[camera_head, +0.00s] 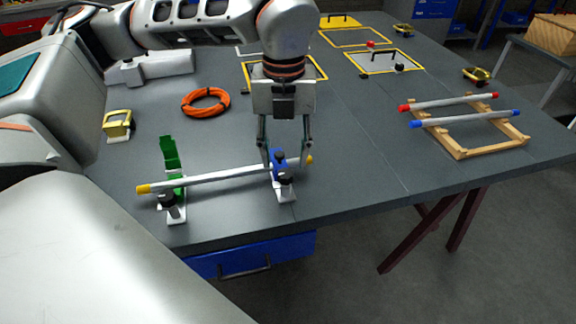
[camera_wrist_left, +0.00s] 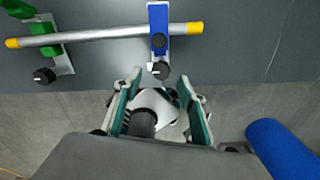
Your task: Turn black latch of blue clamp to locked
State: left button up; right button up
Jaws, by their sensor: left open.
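A grey rod (camera_head: 222,175) with yellow ends lies across two clamps near the table's front edge. The blue clamp (camera_head: 276,172) is at its right part, and its blue jaw (camera_wrist_left: 159,20) lies over the rod in the left wrist view. Its black latch (camera_wrist_left: 158,70) is at the near end of the white base; it also shows in the head view (camera_head: 286,182). My left gripper (camera_head: 286,160) points down at the blue clamp, fingers apart. In the left wrist view the gripper (camera_wrist_left: 158,82) shows nothing held, with the latch ahead between the fingertips. My right gripper is out of view.
The green clamp (camera_head: 169,153) at the rod's left end has its green jaw raised. An orange cable coil (camera_head: 206,102) lies behind it. A wooden rack (camera_head: 480,150) with red-ended and blue-ended rods stands at the right. The table between is clear.

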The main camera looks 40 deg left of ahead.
aim_at(286, 173)
pick_arm(q)
notch_tip(286, 173, down, 3)
jog(key=shift+r, duration=0.15)
jog(key=shift+f, duration=0.7)
jog(key=c, duration=1.1)
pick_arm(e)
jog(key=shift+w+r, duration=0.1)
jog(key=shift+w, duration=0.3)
